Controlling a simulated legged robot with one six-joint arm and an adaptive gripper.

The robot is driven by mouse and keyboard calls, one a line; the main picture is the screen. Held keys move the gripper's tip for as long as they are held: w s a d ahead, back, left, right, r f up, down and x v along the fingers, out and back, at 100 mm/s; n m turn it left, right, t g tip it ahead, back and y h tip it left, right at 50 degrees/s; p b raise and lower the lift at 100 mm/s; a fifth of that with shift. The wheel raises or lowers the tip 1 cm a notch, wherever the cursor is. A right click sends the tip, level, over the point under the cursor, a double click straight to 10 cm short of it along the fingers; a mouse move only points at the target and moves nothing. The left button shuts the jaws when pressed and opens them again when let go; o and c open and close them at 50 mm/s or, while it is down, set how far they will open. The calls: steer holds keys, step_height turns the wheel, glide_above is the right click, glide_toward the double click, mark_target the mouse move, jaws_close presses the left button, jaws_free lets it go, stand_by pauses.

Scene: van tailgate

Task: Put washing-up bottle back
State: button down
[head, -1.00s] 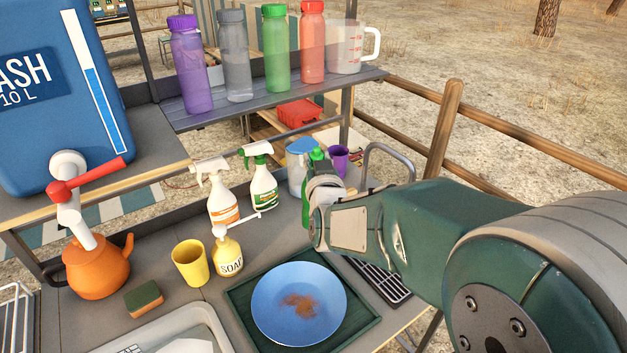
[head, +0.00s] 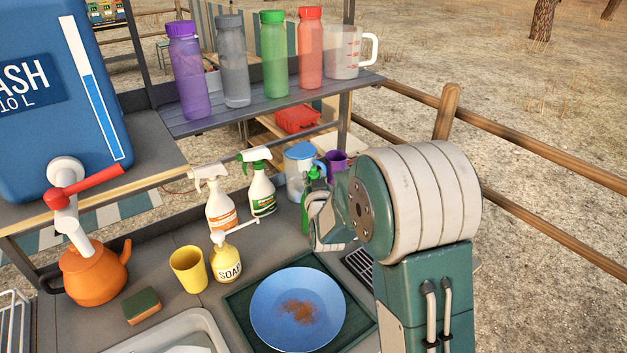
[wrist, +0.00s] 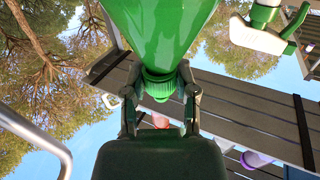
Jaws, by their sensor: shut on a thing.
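The green washing-up bottle (head: 305,214) stands out at the back right of the counter, largely hidden behind my gripper in the head view. My gripper (head: 317,196) is at its upper part. In the wrist view the green bottle (wrist: 162,35) fills the top middle, and my gripper (wrist: 160,92) is shut on it, one finger on each side of its ribbed green cap. The bottle's base is hidden, so I cannot tell whether it touches the counter.
Two spray bottles (head: 221,205) and a soap dispenser (head: 226,262) stand left of my gripper. A blue-lidded jug (head: 297,178) and purple cup (head: 336,161) are behind it. A blue plate (head: 297,310) lies in front. A shelf (head: 270,108) with several bottles is above.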

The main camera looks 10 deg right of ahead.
steer(key=shift+f, duration=0.4)
steer(key=shift+c, duration=2)
jaws_free()
steer(key=shift+f, duration=0.1)
